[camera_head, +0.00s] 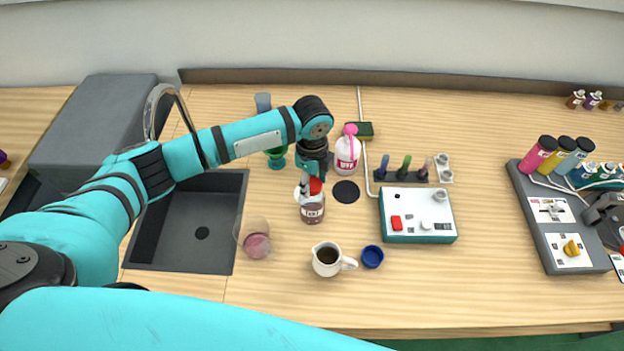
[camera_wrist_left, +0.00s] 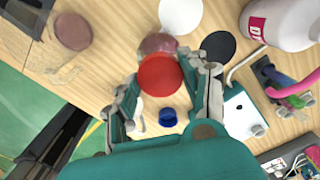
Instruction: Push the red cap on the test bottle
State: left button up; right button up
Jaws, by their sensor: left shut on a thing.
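The test bottle (camera_head: 313,212), clear with a pinkish-brown content and a white label, stands upright on the counter right of the sink. The red cap (camera_head: 315,186) is at its top. My left gripper (camera_head: 308,184) comes down from above and is shut on the red cap. In the left wrist view the red cap (camera_wrist_left: 160,78) sits between the two fingers of the gripper (camera_wrist_left: 165,85), with part of the bottle (camera_wrist_left: 158,44) below it. I cannot tell how firmly the cap sits on the bottle neck. My right gripper is not in view.
A white pump bottle with a pink top (camera_head: 347,152) and a black disc (camera_head: 346,191) are close by. A cream jug (camera_head: 328,259), a blue cup (camera_head: 372,257) and a pink-filled glass (camera_head: 256,244) stand in front. A white-topped box (camera_head: 420,211) is to the right.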

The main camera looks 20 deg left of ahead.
pick_arm(q)
jog(key=o, duration=1.3)
jog(key=shift+r, duration=0.15)
jog(key=shift+r+p, duration=0.9)
jog(key=shift+r, duration=2.5)
jog(key=shift+c, duration=0.3)
grip_shut()
